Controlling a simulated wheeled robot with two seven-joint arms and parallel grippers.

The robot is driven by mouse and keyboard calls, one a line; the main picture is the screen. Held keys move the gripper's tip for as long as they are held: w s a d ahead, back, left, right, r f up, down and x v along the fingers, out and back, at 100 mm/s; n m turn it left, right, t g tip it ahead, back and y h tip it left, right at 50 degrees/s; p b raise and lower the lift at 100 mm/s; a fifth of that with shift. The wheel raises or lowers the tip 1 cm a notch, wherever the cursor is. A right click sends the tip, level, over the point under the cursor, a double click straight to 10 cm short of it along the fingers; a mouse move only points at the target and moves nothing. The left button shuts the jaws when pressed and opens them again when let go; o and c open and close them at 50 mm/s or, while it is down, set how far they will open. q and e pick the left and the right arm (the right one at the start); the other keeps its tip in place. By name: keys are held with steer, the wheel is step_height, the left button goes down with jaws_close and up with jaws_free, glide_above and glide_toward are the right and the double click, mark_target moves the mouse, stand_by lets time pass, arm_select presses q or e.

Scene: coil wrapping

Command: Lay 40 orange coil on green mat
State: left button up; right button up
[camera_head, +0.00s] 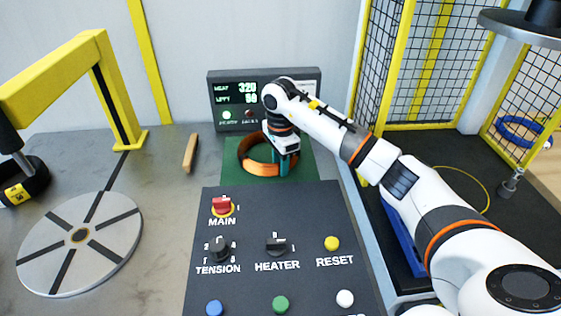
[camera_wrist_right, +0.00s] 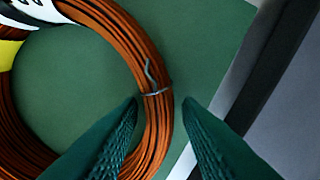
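The orange coil (camera_head: 258,168) lies flat on the green mat (camera_head: 308,172) below the display; the wrist view shows the coil (camera_wrist_right: 140,55) and the green mat (camera_wrist_right: 215,45) closely. A thin grey tie is twisted around the coil's strand bundle. My right gripper (camera_head: 284,170) reaches down at the coil's right side. In the right wrist view its dark green fingers (camera_wrist_right: 162,102) stand apart, with the ring's side between them. The left finger covers part of the coil; a strip of mat shows between the coil and the right finger. My left gripper is not in view.
A display (camera_head: 264,98) stands behind the mat, and a control panel (camera_head: 280,220) with knobs and buttons is in front. A round grey turntable (camera_head: 80,236) and yellow frame (camera_head: 105,85) are left. A blue coil (camera_head: 520,130) lies far right by the mesh fence.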

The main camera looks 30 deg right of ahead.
steer(key=shift+o, duration=0.7)
steer(key=shift+r, duration=0.1)
step_height(320, 180, up, 12)
stand_by(0.3)
